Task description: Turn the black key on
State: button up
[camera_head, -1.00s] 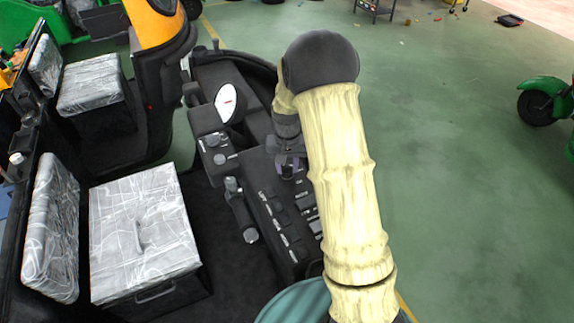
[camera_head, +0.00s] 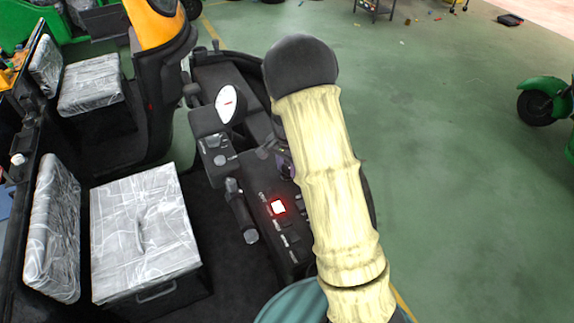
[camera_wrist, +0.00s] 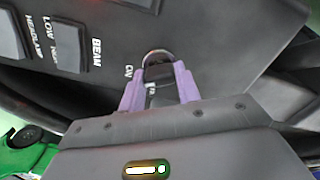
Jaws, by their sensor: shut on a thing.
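In the wrist view, the two purple fingers of my gripper (camera_wrist: 160,76) are closed on the black key (camera_wrist: 159,59), which stands at the dark control panel (camera_wrist: 215,45). White lettering that looks like "ON" is beside the key. The fingers cover the key's sides, and its exact turn angle is hard to tell. In the head view the key is hidden by my arm, and only a small purple bit of my gripper (camera_head: 287,169) shows at the panel (camera_head: 255,170).
A red light (camera_head: 278,207) glows on the panel among several black switches. A dark lever (camera_head: 240,210) and a round white gauge (camera_head: 227,104) are to the left. A plastic-wrapped seat (camera_head: 145,235) stands further left. Open green floor (camera_head: 460,170) lies to the right.

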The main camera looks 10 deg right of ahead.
aim_at(288, 168)
jog(key=shift+w+r, duration=0.1)
jog(key=o, duration=1)
notch_tip(288, 168, up, 17)
jog(key=b, duration=0.2)
jog(key=shift+r+b, duration=0.15)
jog(key=shift+b, duration=0.25)
jog(key=s+f+n+t, duration=0.1)
jog(key=s+f+n, duration=0.2)
jog(key=s, duration=0.3)
jog(key=s+f+n, duration=0.3)
jog(key=s, duration=0.4)
jog(key=s+f+n+t, duration=0.1)
jog(key=s+f+n, duration=0.1)
jog(key=s, duration=0.5)
jog(key=shift+s+f+n+t, duration=0.2)
jog(key=shift+f+n+t, duration=0.15)
jog(key=shift+n, duration=0.55)
